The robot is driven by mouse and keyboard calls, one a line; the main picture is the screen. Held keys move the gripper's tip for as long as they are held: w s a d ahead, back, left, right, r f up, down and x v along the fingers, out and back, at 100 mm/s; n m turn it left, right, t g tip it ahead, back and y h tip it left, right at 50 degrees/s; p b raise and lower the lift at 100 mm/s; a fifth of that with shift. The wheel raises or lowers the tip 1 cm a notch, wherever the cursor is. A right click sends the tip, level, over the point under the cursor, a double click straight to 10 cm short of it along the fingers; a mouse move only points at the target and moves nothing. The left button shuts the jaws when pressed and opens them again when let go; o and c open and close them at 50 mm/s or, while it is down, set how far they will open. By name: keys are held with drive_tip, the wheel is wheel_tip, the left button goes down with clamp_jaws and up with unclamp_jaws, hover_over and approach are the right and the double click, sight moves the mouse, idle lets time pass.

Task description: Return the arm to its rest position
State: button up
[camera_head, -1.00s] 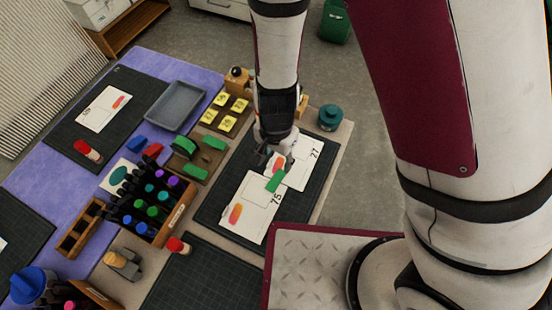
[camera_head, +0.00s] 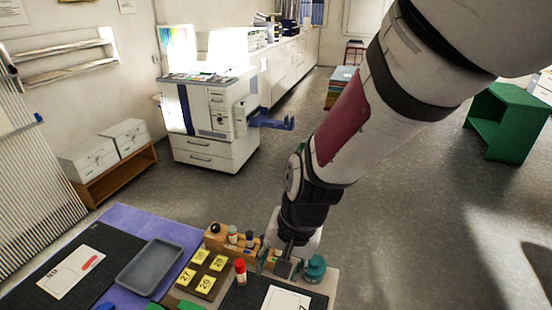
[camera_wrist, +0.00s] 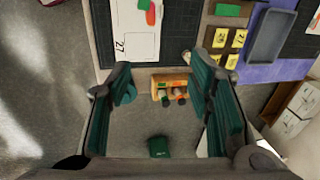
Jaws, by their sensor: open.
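My gripper (camera_head: 284,262) hangs above the far right corner of the work table, near a teal round container (camera_head: 315,268). In the wrist view my gripper (camera_wrist: 165,100) has its two green-padded fingers wide apart, with nothing between them. Past the fingers, a wooden holder with small bottles (camera_wrist: 169,88) and the floor show below. My arm reaches down from the upper right in the head view.
The table carries a grey tray (camera_head: 150,266), a board of yellow number cards (camera_head: 203,272), a red-capped stick (camera_head: 240,270) and a white sheet (camera_head: 286,299). A white cabinet (camera_head: 208,120) and a green stand (camera_head: 507,122) are farther off. Open floor lies between.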

drive_tip(key=s+d+r+n+t+h, duration=0.1)
drive_tip(key=s+d+r, duration=0.3)
drive_tip(key=d+r, duration=0.5)
drive_tip(key=s+d+r+n+t+h, duration=0.1)
drive_tip(key=s+d+r+n+t, duration=0.1)
drive_tip(key=s+d+r, duration=0.3)
drive_tip(key=d+r+t, duration=0.1)
drive_tip(key=d+r, duration=0.3)
drive_tip(key=r, duration=0.2)
drive_tip(key=shift+s+d, duration=0.15)
drive_tip(key=shift+s, duration=0.15)
